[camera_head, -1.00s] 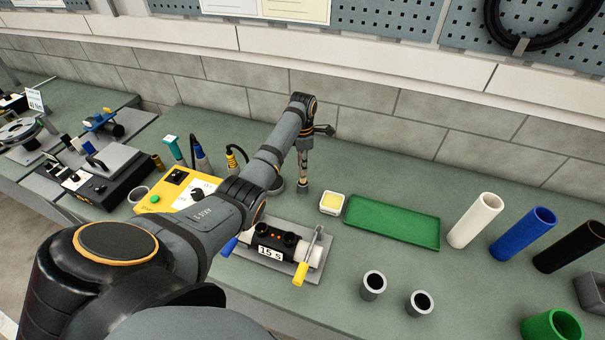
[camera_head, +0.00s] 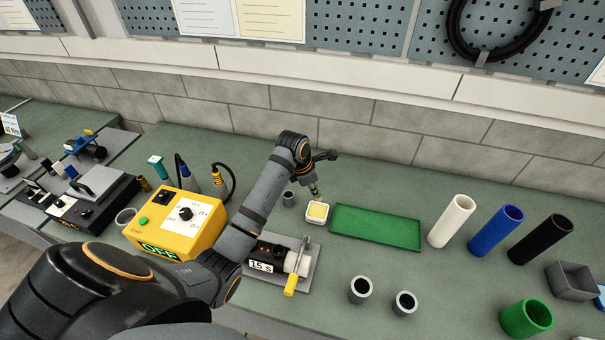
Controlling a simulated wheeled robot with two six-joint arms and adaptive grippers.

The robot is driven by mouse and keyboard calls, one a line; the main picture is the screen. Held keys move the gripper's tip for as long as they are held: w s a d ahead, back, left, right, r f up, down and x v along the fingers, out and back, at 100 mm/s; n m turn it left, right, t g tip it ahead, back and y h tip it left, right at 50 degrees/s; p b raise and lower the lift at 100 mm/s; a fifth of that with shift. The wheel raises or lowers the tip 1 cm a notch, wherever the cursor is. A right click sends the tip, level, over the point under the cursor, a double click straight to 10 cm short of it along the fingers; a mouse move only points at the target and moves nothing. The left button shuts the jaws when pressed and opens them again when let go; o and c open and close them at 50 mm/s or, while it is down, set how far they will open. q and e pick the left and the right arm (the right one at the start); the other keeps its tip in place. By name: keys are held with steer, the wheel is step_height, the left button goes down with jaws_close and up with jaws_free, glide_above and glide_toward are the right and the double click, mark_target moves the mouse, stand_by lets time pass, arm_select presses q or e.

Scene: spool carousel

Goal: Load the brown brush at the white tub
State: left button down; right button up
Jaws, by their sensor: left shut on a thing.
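The white tub (camera_head: 317,212) is a small square pot with pale yellow contents, on the bench left of a green tray. My left gripper (camera_head: 313,184) points down just above the tub's back edge, mostly hidden by its own wrist. It is shut on a slim thing, likely the brown brush (camera_head: 316,192), of which only a short end shows; its colour is hard to tell. I cannot tell whether its tip touches the tub's contents. A small grey cup (camera_head: 289,199) stands just left of the tub. My right gripper is not in view.
The green tray (camera_head: 377,229) is empty. White (camera_head: 452,221), blue (camera_head: 496,231) and black (camera_head: 540,237) tubes stand at right. Two grey cups (camera_head: 360,290) stand in front. A yellow control box (camera_head: 175,222) and a fixture marked 15 s (camera_head: 262,266) lie left, near my arm.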

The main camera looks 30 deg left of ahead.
arm_select(q)
steer(key=shift+w+a+f, duration=0.1)
steer(key=shift+w+f, duration=0.05)
steer(key=shift+f, duration=3.05)
steer(key=shift+f, duration=0.6)
steer(key=shift+r, duration=0.1)
steer(key=shift+r, duration=3.45)
steer(key=shift+f, duration=0.1)
